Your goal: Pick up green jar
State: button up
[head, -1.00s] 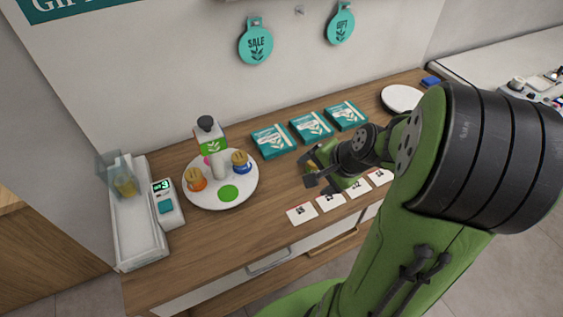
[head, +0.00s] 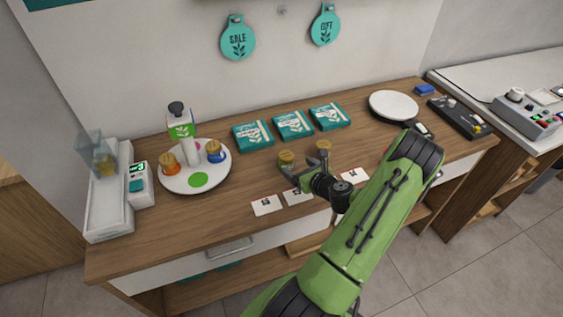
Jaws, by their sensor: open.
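My gripper (head: 304,166) is open and low over the middle of the wooden counter, with its fingers pointing to the back. Nothing shows held between the fingers.
A round white tray (head: 223,177) at left holds an orange jar (head: 170,164), a blue jar (head: 214,152), a bottle and a bare green spot. Teal boxes (head: 293,125) stand behind the gripper. White cards (head: 266,205) line the front. A white plate (head: 393,105) is at back right.

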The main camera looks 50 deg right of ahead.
aim_at(284, 158)
jog(key=x, duration=1)
jog(key=shift+w+d+f, duration=0.2)
jog(key=shift+w+f, duration=0.05)
jog(key=shift+f, duration=0.1)
jog(key=shift+s+r, duration=0.1)
jog(key=shift+c, duration=0.2)
jog(key=c, duration=1.1)
